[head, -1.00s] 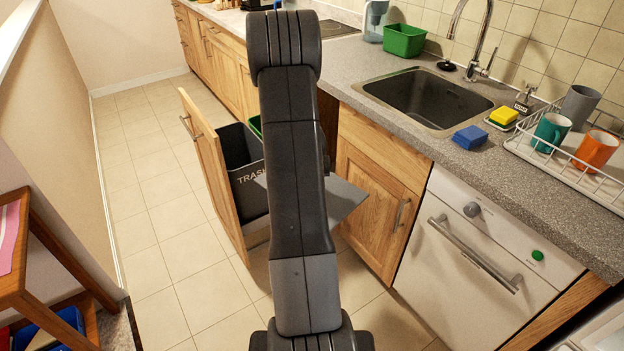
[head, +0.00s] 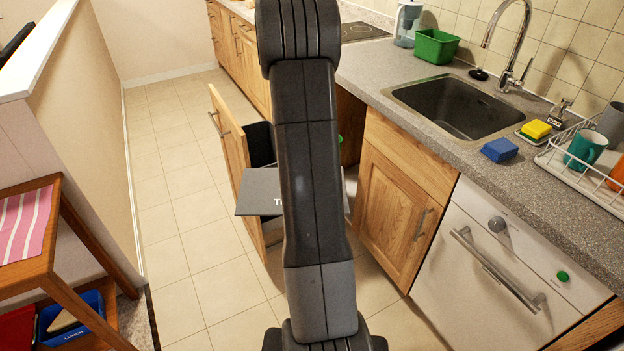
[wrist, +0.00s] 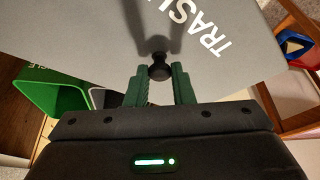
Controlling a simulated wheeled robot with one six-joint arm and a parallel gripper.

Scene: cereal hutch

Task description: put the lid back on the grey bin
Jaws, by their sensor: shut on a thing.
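The grey lid (head: 257,190) has white lettering, partly hidden by my arm in the head view. It reads TRASH in the wrist view (wrist: 225,20). My gripper (wrist: 158,88) has green fingers either side of the lid's black knob (wrist: 159,72) and is shut on it. The grey bin (head: 261,143) stands in the pulled-out wooden drawer (head: 231,140). Its upper wall shows behind the lid in the head view, and the lid and my arm hide the rest. The lid is held off the bin, on the near side of it in the picture.
A green bin (wrist: 60,88) stands in the drawer too. The counter (head: 400,85), with sink and dishwasher (head: 480,265) below, is to the right. A wooden stand (head: 45,240) and low wall are at the left. Tiled floor (head: 190,210) is clear between.

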